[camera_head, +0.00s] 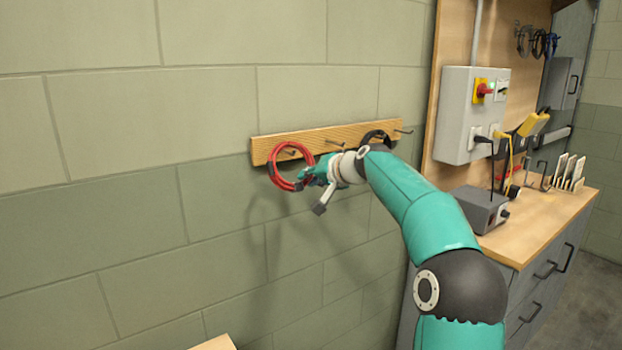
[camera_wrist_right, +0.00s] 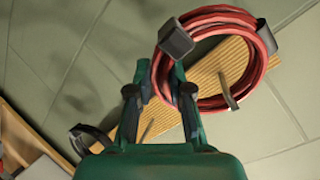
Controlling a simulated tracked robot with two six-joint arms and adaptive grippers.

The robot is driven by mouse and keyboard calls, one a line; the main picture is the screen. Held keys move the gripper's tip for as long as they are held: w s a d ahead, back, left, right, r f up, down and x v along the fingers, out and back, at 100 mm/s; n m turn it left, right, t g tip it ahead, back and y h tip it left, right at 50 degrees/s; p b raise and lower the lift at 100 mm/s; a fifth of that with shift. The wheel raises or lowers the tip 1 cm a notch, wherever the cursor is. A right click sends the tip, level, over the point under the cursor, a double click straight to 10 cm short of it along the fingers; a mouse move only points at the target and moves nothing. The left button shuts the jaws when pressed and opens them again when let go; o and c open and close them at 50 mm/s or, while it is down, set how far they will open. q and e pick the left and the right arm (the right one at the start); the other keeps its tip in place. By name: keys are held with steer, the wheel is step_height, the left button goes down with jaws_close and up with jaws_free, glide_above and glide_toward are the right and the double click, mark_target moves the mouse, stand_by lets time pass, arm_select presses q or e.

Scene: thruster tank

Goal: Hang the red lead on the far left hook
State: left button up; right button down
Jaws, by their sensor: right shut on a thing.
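The red lead (camera_head: 273,171) is a coiled loop at the left end of a wooden hook rail (camera_head: 325,138) on the wall. The far left hook (camera_head: 291,152) shows inside the loop's outline in the head view. My right gripper (camera_head: 303,181) is shut on the lower right side of the coil. In the right wrist view the red lead (camera_wrist_right: 262,67) lies across the gripper's fingertips (camera_wrist_right: 180,65), and the hook (camera_wrist_right: 232,101) shows within the coil's lower edge. I cannot tell whether the lead rests on the hook. My left gripper is not in view.
A middle hook (camera_head: 335,143) is bare. A black lead (camera_head: 375,136) hangs near the right end, partly behind my right arm. A grey switch box (camera_head: 470,115) and a workbench (camera_head: 545,215) stand to the right. The wall left of the rail is clear.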

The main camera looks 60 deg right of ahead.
steer(key=shift+f, duration=0.2)
steer(key=c, duration=1)
jaws_free()
steer(key=shift+r, duration=0.1)
steer(key=v, duration=1.2)
